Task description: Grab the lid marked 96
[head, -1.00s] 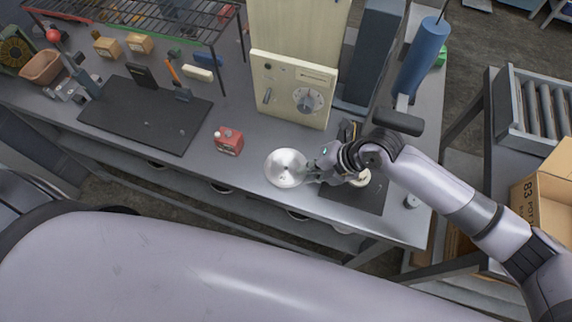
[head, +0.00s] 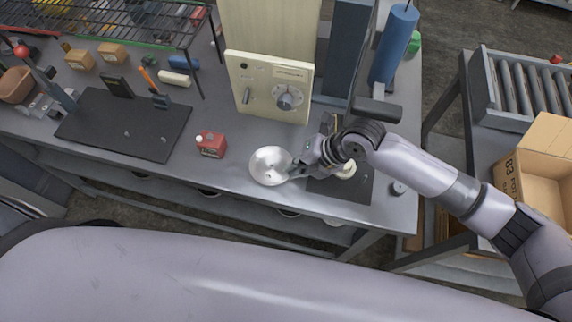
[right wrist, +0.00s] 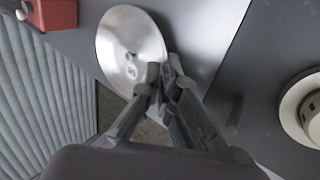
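The lid (head: 268,167) is a shiny silver disc near the front edge of the grey bench. In the right wrist view the lid (right wrist: 125,40) appears as a tilted disc with a small dark mark, too small to read. My right gripper (head: 294,170) is at the lid's right rim. In the right wrist view its fingers (right wrist: 164,84) are together on that rim, and the lid seems a little above the bench. My left gripper is in neither view.
A red box (head: 211,146) stands left of the lid. A cream panel with a dial (head: 268,88) stands behind it. A dark mat (head: 352,190) with a pale round object (head: 346,170) lies to the right. An open cardboard box (head: 545,190) is far right.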

